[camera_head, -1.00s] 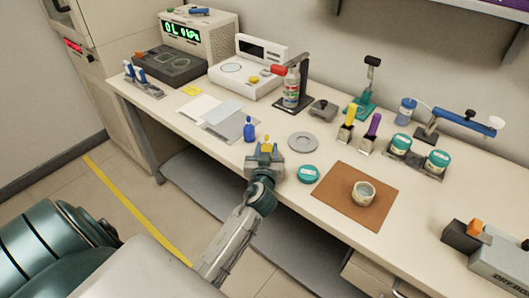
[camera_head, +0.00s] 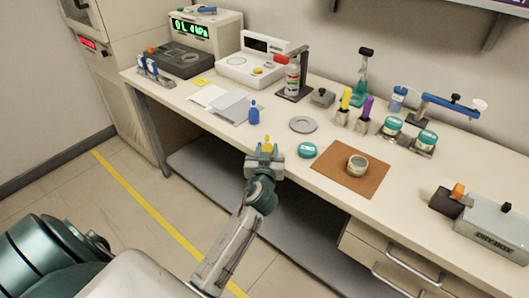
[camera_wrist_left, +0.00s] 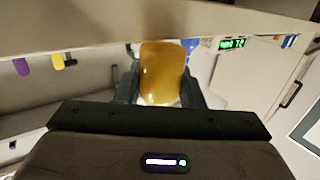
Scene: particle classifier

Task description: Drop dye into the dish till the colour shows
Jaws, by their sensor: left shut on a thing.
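My left gripper (camera_head: 265,150) is shut on a yellow-amber bottle (camera_head: 267,140), by the front edge of the bench. In the left wrist view the amber bottle (camera_wrist_left: 162,72) stands between the two dark fingers. The small round dish (camera_head: 357,164) is open-topped and sits on a brown mat (camera_head: 341,181), to the right of the gripper and apart from it. A teal round lid or jar (camera_head: 308,150) lies between them. A blue dropper bottle (camera_head: 254,115) stands just behind my gripper. My right gripper is not in view.
The bench (camera_head: 290,165) also holds a grey round plate (camera_head: 303,124), yellow and purple-handled tools (camera_head: 345,100), teal-lidded jars (camera_head: 425,140), a stand with a bottle (camera_head: 292,78) and a grey dry box (camera_head: 492,230). Bare bench lies right of the mat.

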